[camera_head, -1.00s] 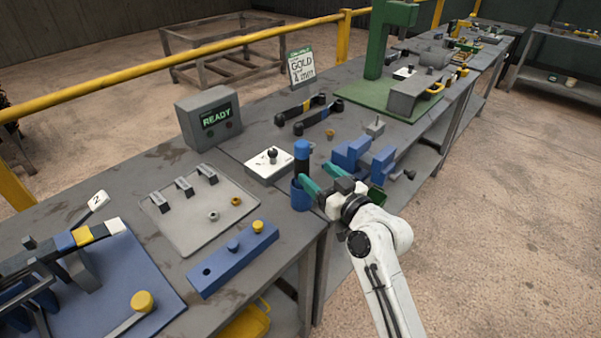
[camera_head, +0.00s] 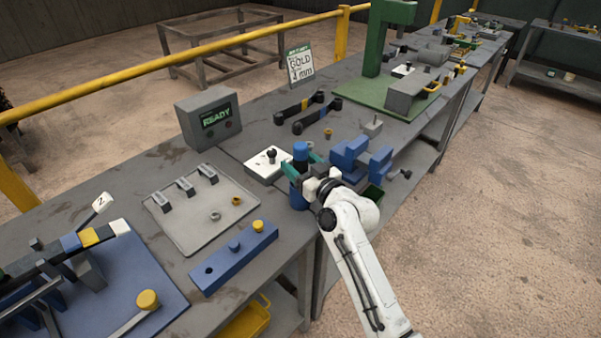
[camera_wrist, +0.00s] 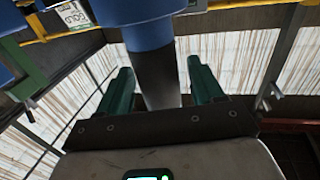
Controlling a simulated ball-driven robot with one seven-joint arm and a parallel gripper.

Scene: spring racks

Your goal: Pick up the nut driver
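The nut driver (camera_head: 300,150) has a blue top and a dark body. It stands upright in a blue cup-like holder (camera_head: 297,199) at the front edge of the bench. My gripper (camera_head: 302,167) is at the driver's dark body, one green finger on each side. In the wrist view the dark body (camera_wrist: 157,75) lies between my open fingers (camera_wrist: 162,88), with a visible gap on both sides. The holder (camera_wrist: 142,32) shows at the top of that view, which appears upside down. The driver's blue top is not clearly visible there.
A blue vise-like block (camera_head: 350,153) stands close to the right of my gripper. A white box with a black knob (camera_head: 268,165) is just left of the driver. A grey tray (camera_head: 203,215) and a blue block with pegs (camera_head: 235,258) lie farther left.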

